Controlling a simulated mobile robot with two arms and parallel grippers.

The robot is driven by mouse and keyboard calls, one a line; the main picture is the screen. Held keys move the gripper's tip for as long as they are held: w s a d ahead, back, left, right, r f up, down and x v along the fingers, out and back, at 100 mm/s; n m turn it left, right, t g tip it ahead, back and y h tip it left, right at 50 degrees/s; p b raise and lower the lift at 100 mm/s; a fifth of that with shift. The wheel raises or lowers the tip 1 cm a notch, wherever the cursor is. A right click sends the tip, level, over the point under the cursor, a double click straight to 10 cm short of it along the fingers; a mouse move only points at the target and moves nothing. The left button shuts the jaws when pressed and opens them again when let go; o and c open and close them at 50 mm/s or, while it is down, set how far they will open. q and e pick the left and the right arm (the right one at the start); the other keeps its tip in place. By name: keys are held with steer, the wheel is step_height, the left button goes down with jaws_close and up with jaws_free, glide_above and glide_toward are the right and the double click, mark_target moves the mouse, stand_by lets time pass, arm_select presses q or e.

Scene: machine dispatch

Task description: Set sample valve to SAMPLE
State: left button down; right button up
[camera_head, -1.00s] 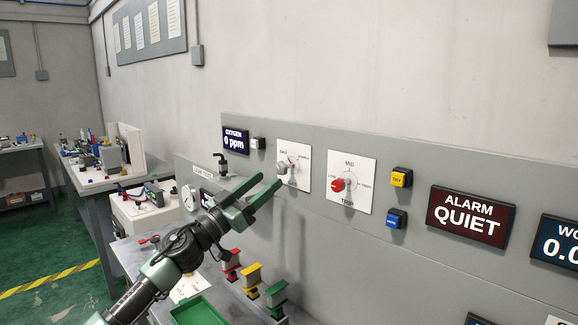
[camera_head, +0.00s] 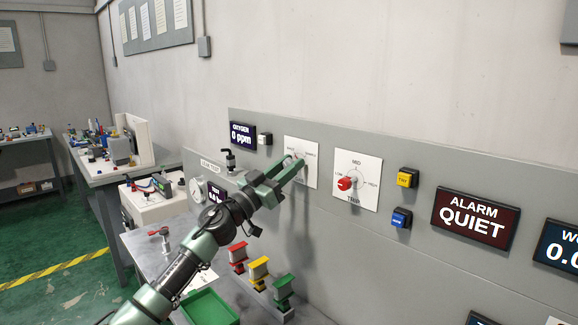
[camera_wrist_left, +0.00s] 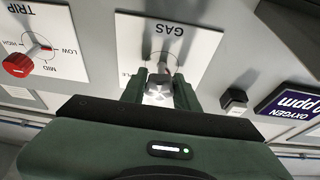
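The sample valve is a grey knob on a white plate (camera_head: 308,176) on the grey wall panel, left of the red TRIP knob. In the left wrist view the plate (camera_wrist_left: 140,45) reads GAS upside down, and the knob (camera_wrist_left: 158,92) fills the gap between my fingers. My left gripper (camera_head: 294,162) reaches the plate with one finger on each side of the knob; it also shows in the left wrist view (camera_wrist_left: 160,88). The fingers look closed on it. The knob's pointer and part of the plate's lettering are hidden. My right gripper is not in view.
The red TRIP knob (camera_head: 346,183) is close on the right, with yellow (camera_head: 407,178) and blue (camera_head: 400,218) buttons beyond. The oxygen display (camera_head: 242,136) and a small button (camera_head: 265,138) are on the left.

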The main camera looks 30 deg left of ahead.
arm_select(q)
steer(key=shift+m+h, duration=0.4)
steer(key=shift+m, duration=0.3)
steer(key=m+h, duration=0.1)
steer(key=m, duration=0.2)
steer(key=shift+a+g+b, duration=0.1)
steer(key=shift+g+b, duration=0.2)
steer(key=shift+g, duration=0.1)
steer(key=m+g+h, duration=0.1)
steer(key=m, duration=0.2)
steer(key=m+g+h, duration=0.1)
steer(key=m, duration=0.2)
steer(key=shift+m+h+p, duration=0.3)
steer(key=shift+p, duration=0.05)
steer(key=m+g+p, duration=0.1)
steer(key=m, duration=0.2)
steer(key=m+g+h, duration=0.1)
steer(key=m+g, duration=0.1)
steer(key=m, duration=0.1)
steer(key=shift+r+m+p, duration=0.1)
steer(key=shift+m+p, duration=0.2)
steer(key=shift+p, duration=0.05)
steer(key=m+g+p, duration=0.1)
steer(key=m, duration=0.3)
steer(key=shift+g+p, duration=0.3)
steer(key=shift+g, duration=0.1)
steer(key=shift+m+y, duration=0.3)
steer(key=shift+m, duration=0.1)
steer(key=shift+f, duration=0.2)
